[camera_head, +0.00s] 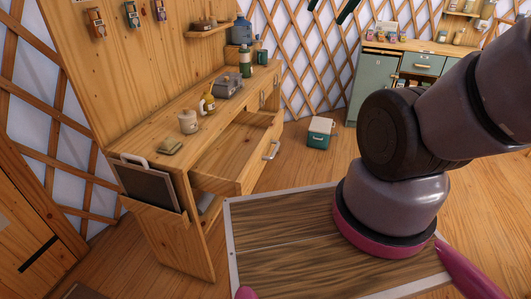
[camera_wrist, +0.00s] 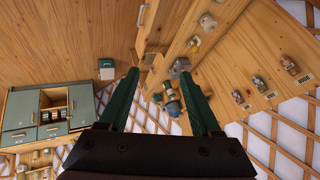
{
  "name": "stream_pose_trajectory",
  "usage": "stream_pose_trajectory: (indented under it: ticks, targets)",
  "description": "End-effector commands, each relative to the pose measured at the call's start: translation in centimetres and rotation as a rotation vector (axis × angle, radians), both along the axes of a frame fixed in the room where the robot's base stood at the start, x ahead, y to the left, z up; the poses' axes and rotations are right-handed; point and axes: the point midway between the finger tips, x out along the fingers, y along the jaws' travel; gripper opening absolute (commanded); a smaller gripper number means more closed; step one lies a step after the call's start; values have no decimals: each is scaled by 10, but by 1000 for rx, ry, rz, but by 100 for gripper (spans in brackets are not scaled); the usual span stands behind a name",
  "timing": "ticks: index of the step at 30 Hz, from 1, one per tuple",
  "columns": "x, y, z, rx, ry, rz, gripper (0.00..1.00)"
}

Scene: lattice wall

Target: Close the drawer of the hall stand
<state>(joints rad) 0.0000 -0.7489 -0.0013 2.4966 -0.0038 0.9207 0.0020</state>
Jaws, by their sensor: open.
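The wooden hall stand (camera_head: 235,95) stands left of centre in the head view. Its drawer (camera_head: 240,152) is pulled well out, and the inside shows from above. A pale metal handle (camera_head: 271,150) is on the drawer front. In the wrist view the stand and the drawer (camera_wrist: 153,35) appear rotated, beyond my fingers. My gripper (camera_wrist: 160,74) is open, with two dark green fingers spread apart and nothing between them. Its fingertips (camera_head: 331,6) just show at the top edge of the head view, in the air, apart from the drawer.
A cool box (camera_head: 319,132) sits on the floor behind the drawer. Green cabinets (camera_head: 372,85) stand at the back.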

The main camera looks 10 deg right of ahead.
Motion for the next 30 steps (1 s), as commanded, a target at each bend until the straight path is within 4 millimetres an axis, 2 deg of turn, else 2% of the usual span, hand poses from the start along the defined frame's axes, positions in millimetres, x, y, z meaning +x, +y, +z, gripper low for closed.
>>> stream_pose_trajectory:
  ticks: [1,4,5,11,17,23,30]
  targets:
    - [2,0,-1,10,9,-10,42]
    - [12,3,-7,72,59,-65,3]
    - [16,4,-11,102,85,-94,0]
    - [61,16,-47,376,336,-417,0]
    - [106,26,-98,617,607,-821,0]
    - [144,31,-162,789,862,-1277,0]
    - [176,32,-257,899,1117,-1894,0]
